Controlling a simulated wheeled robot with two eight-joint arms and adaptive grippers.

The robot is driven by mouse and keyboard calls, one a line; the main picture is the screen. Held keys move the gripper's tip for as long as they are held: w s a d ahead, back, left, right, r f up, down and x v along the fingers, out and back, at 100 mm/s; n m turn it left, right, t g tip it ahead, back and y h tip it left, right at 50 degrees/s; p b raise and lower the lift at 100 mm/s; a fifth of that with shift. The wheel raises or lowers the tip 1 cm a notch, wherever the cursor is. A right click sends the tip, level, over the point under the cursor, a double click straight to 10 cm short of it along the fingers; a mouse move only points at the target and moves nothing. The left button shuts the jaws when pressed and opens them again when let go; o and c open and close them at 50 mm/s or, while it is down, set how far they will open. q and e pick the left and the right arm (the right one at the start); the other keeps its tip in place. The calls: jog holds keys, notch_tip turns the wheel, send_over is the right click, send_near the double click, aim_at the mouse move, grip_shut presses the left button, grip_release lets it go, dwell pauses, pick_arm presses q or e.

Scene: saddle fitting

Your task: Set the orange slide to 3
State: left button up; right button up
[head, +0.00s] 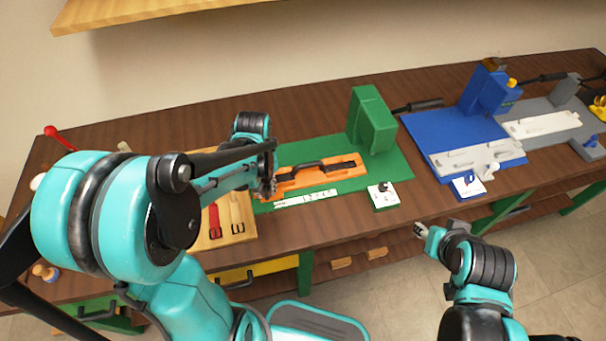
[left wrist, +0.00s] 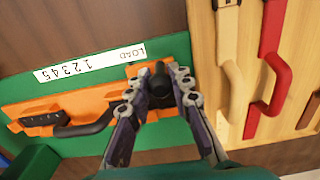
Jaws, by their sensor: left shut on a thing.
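The orange slide (head: 317,172) lies on a green base plate (head: 402,163) and carries a black handle (head: 309,165). A white scale strip (head: 305,199) lies along its near side. In the left wrist view this strip (left wrist: 90,63) reads LOAD and 1 to 5. My left gripper (head: 268,187) is at the slide's left end in the head view. In the left wrist view its fingers (left wrist: 158,82) are shut on a black knob (left wrist: 158,70) at the slide's LOAD end. My right gripper (head: 420,231) hangs off the table's front edge, away from the slide; its jaws are too small to read.
A green block (head: 372,120) stands behind the slide's right end. A white card with a black knob (head: 381,195) is at front right. A wooden board with a red handle (head: 214,220) lies left of the slide. A blue station (head: 450,135) stands farther right.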

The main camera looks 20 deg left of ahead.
aim_at(279, 195)
pick_arm(q)
jog(key=shift+w+d, duration=0.3)
jog(key=shift+d, duration=0.2)
jog(key=shift+w+d, duration=0.6)
jog(key=shift+d, duration=0.35)
jog(key=shift+w+d+b, duration=0.15)
jog(key=shift+w+d, duration=0.5)
jog(key=shift+d, duration=0.45)
jog(key=shift+w+d+b, duration=0.15)
jog(key=shift+w+d, duration=0.55)
jog(key=shift+d, duration=0.35)
jog(key=shift+w+d+b, duration=0.15)
jog(key=shift+w+d, duration=0.5)
jog(key=shift+d, duration=0.45)
jog(key=shift+s+a, duration=0.15)
jog(key=shift+a, duration=0.1)
jog(key=o, duration=0.9)
jog(key=shift+c, duration=0.2)
